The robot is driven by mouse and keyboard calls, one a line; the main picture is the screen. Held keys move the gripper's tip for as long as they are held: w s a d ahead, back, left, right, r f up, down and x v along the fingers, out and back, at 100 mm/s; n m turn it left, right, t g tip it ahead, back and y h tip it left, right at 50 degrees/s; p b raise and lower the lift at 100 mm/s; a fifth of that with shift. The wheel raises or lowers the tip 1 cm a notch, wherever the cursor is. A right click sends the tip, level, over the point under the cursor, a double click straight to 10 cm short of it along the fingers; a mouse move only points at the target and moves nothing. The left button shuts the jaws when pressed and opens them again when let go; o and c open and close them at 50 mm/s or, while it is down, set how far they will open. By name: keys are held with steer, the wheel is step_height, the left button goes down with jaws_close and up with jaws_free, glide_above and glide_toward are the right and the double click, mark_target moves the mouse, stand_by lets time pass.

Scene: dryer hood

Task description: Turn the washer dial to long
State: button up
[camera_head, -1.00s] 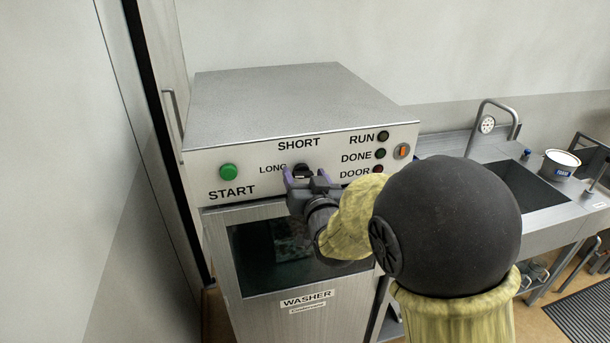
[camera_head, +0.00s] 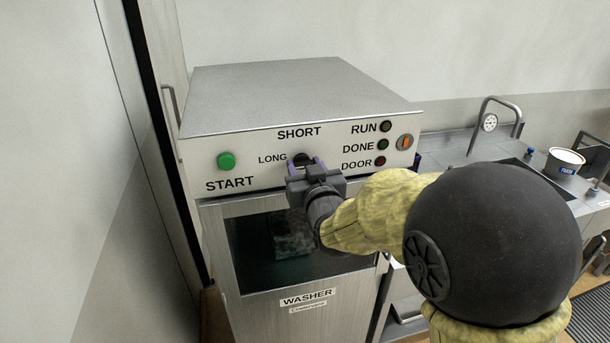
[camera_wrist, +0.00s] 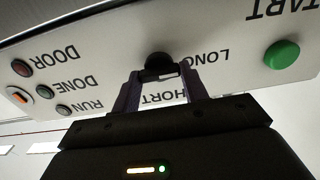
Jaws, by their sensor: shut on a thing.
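The washer dial (camera_head: 302,158) is a black knob on the washer's front panel, right of the LONG label and below the SHORT label. It also shows in the wrist view (camera_wrist: 159,66), where the panel appears upside down. My gripper (camera_head: 306,166) is at the dial, with its purple fingers on either side of the knob. In the wrist view my gripper (camera_wrist: 160,76) is shut on the dial at the fingertips. The fingers hide part of the knob, and I cannot tell which label its pointer faces.
A green START button (camera_head: 226,161) is left of the dial. RUN, DONE and DOOR lamps and an orange switch (camera_head: 404,142) are to its right. The washer door (camera_head: 300,250) is below.

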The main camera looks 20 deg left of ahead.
steer(key=shift+r, duration=0.1)
steer(key=o, duration=1)
steer(key=shift+s, duration=0.1)
steer(key=b+v, duration=0.6)
steer(key=v, duration=1.1)
steer(key=shift+s, duration=0.15)
